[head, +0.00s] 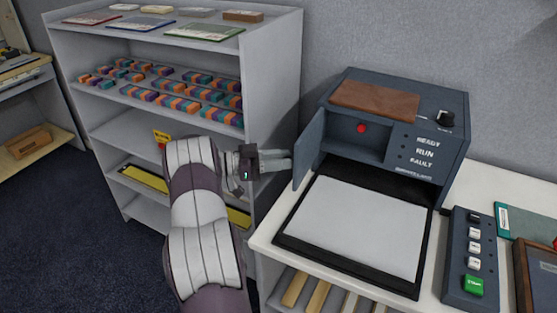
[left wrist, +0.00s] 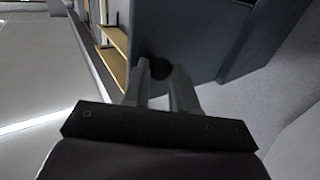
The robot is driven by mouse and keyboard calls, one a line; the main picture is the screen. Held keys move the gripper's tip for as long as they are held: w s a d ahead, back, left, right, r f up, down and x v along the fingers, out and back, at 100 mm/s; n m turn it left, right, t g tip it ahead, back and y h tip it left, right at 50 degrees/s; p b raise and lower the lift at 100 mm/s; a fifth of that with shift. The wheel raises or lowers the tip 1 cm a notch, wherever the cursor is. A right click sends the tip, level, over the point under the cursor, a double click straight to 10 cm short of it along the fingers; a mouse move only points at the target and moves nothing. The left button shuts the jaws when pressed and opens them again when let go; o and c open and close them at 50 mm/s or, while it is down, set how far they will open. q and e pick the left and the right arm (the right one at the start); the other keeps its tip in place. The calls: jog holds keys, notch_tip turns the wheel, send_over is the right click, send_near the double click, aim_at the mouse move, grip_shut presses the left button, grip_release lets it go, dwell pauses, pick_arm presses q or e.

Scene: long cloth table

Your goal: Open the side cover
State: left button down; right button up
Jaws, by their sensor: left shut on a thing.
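The side cover (head: 309,148) is a dark blue-grey panel at the left of the blue-grey machine (head: 455,107). It stands swung out to the left, and the compartment behind it (head: 350,143) shows. My left gripper (head: 288,160) reaches the cover's outer face from the left. In the left wrist view, its fingertips (left wrist: 160,73) are shut on a round dark knob (left wrist: 161,67) on the cover (left wrist: 190,38). The knob is hidden in the head view. My right gripper is not in view.
A red round part (head: 361,128) shows inside the compartment. A black-edged white mat (head: 355,225) lies in front of the machine. A button panel (head: 471,255) is to its right. A grey shelf unit (head: 275,85) stands behind my left arm.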

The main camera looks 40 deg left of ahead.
pick_arm(q)
jog(key=shift+w+a+r, duration=0.15)
jog(key=shift+w+r, duration=0.1)
jog(key=shift+r, duration=0.15)
jog(key=c, duration=1.1)
grip_release()
jog(key=shift+o, duration=0.9)
jog(key=shift+w+f, duration=0.2)
jog(key=shift+w, duration=0.15)
jog(key=shift+f, duration=0.25)
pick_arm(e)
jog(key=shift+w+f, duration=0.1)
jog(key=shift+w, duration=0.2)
pick_arm(q)
jog(key=shift+s, duration=0.1)
